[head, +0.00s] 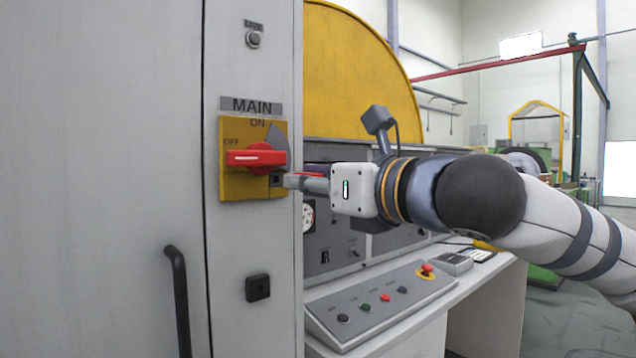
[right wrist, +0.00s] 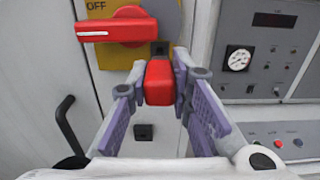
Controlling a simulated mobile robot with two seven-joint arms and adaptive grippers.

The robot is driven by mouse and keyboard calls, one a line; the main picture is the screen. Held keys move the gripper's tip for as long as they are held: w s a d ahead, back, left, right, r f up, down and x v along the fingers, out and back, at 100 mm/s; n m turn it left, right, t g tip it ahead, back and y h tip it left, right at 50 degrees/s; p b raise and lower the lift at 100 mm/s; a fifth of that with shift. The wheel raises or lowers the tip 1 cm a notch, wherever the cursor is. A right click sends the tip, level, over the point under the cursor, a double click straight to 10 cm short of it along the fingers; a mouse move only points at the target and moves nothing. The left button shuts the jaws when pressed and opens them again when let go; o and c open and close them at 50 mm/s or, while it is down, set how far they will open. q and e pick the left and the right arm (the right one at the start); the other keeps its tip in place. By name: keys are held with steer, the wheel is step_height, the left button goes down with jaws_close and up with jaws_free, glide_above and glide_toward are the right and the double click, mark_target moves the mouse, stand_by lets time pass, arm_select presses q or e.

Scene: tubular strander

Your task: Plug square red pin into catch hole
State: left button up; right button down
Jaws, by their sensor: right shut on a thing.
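The square red pin (right wrist: 160,82) is between the fingers of my right gripper (right wrist: 161,82), which is shut on it. In the head view my right gripper (head: 286,181) is at the lower right of the yellow switch plate (head: 232,186), and its fingers mostly hide the pin. The dark square catch hole (head: 277,180) is in that plate, below the red rotary handle (head: 257,157). In the right wrist view the hole (right wrist: 160,47) shows just above the pin. I cannot tell whether the pin touches it. My left gripper is not in view.
The plate is on a grey cabinet (head: 252,230) with a black door handle (head: 178,310) and a small black square fitting (head: 258,288) lower down. A sloped button console (head: 375,302) stands to the right, below my right arm. Open floor shows at far right.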

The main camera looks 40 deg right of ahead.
steer(key=shift+w+a, duration=0.2)
steer(key=shift+w, duration=1.65)
steer(key=shift+w, duration=0.55)
stand_by(0.6)
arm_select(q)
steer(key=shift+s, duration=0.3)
arm_select(e)
steer(key=shift+d+r, duration=0.1)
steer(key=shift+r, duration=0.1)
steer(key=c, duration=1.4)
jaws_free()
steer(key=shift+w, duration=0.1)
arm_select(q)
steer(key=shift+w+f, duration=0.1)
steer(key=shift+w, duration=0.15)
arm_select(e)
steer(key=shift+o, duration=0.2)
steer(key=shift+w+f, duration=0.1)
steer(key=shift+w, duration=0.3)
steer(key=shift+s+f, duration=0.1)
steer(key=shift+s, duration=0.1)
